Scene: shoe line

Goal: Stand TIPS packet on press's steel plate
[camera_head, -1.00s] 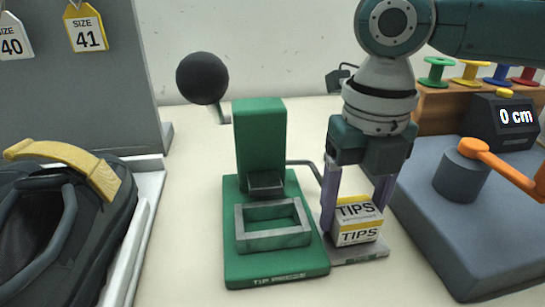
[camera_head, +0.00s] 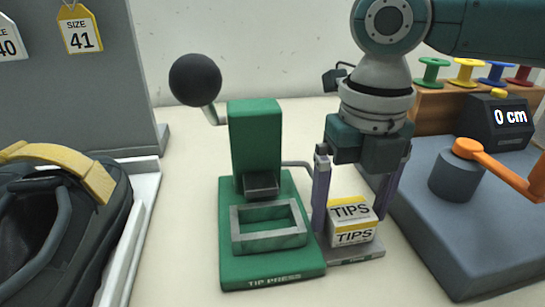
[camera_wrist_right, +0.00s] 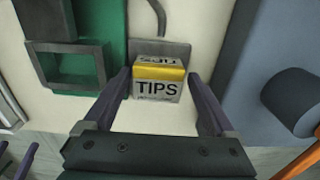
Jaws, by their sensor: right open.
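The TIPS packet (camera_head: 352,222) is a small white box with a yellow band and black lettering. It stands on the steel plate (camera_head: 362,255) at the right side of the green tip press (camera_head: 262,268). My right gripper (camera_head: 348,215) is open around the packet, with a purple finger on each side and gaps between fingers and box. The right wrist view shows the packet (camera_wrist_right: 158,82) upright between the spread fingertips, with the plate (camera_wrist_right: 176,48) behind it.
The press has a black ball-ended lever (camera_head: 195,80) and a steel frame (camera_head: 268,238). A grey device with an orange crank (camera_head: 495,165) stands close on the right. A dark shoe (camera_head: 60,220) lies at left. Spools (camera_head: 467,72) stand at the back right.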

